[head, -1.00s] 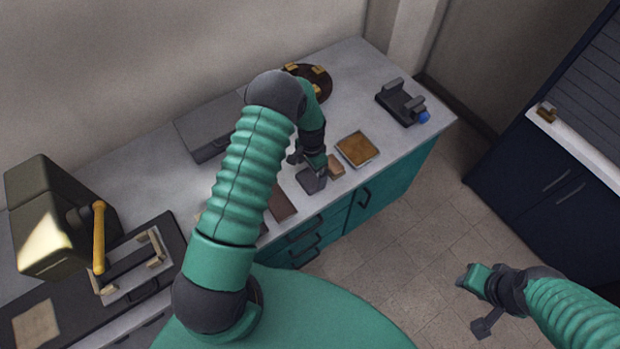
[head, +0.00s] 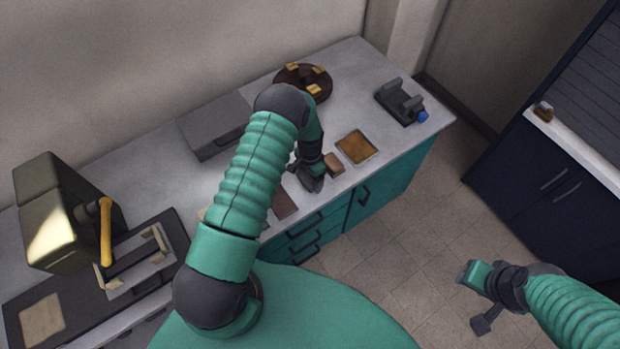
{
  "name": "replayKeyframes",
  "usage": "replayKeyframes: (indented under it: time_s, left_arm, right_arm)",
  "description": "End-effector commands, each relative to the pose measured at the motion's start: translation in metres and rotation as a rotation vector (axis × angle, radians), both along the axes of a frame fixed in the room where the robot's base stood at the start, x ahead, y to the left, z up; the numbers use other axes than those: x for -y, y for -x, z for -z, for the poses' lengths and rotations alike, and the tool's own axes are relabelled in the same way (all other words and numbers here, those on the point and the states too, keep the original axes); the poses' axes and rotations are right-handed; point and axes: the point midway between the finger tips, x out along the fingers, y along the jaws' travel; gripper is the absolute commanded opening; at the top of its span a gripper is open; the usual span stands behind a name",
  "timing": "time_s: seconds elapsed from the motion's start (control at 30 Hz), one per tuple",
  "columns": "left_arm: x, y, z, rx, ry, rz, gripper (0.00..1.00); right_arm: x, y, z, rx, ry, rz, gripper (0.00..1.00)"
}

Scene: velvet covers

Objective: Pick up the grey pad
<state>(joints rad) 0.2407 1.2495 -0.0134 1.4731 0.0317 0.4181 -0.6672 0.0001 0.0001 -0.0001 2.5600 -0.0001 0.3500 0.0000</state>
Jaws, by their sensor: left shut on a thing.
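My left gripper (head: 308,173) is over the front part of the grey counter, reaching down from the arm that comes in from the left. It is shut on the grey pad (head: 313,184), a small dark grey piece that shows just below the fingers and looks tilted. The fingers and wrist hide part of the pad, and I cannot tell how far it is above the counter. My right gripper (head: 474,299) is open and empty over the floor at lower right, its two fingers spread apart.
Beside the pad are a small brown block (head: 333,163), a tan square tile (head: 357,147) and a brown strip (head: 284,202). A grey box (head: 211,127), a round dark tray (head: 303,80) and a black holder (head: 401,102) stand farther back. A yellow-handled machine (head: 55,215) is at left.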

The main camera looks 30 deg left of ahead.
Motion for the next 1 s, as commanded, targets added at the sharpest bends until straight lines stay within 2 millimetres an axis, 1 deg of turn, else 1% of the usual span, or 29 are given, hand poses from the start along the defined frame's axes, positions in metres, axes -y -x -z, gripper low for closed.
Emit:
replayKeyframes:
  time_s: [0.17, 0.3, 0.37, 0.6, 0.7, 0.8, 1.0]
  left_arm:
    - [-0.001, 0.0, -0.001, 0.001, 0.0, -0.001, 0.42]
    - [-0.001, -0.001, -0.011, 0.002, 0.0, -0.001, 0.42]
    - [-0.001, -0.001, -0.02, 0.004, 0.0, -0.001, 0.42]
    - [0.0, -0.001, -0.077, 0.004, -0.002, -0.001, 0.42]
    - [0.0, 0.0, -0.092, 0.002, 0.0, -0.001, 0.42]
    - [0.0, 0.0, -0.099, 0.0, 0.0, -0.001, 0.42]
    - [0.0, 0.0, -0.1, -0.001, 0.0, -0.001, 0.42]
  right_arm:
    - [0.0, 0.0, 0.0, 0.0, 0.0, 0.0, 0.36]
    - [0.0, 0.0, 0.003, 0.0, 0.0, 0.0, 0.36]
    - [0.0, 0.0, 0.006, 0.0, 0.0, 0.0, 0.36]
    - [0.0, 0.0, 0.019, 0.0, 0.0, 0.0, 0.36]
    - [0.0, 0.0, 0.021, 0.0, 0.0, 0.0, 0.36]
    - [0.0, 0.0, 0.022, 0.0, 0.0, 0.0, 0.36]
    - [0.0, 0.0, 0.021, 0.0, 0.0, 0.0, 0.36]
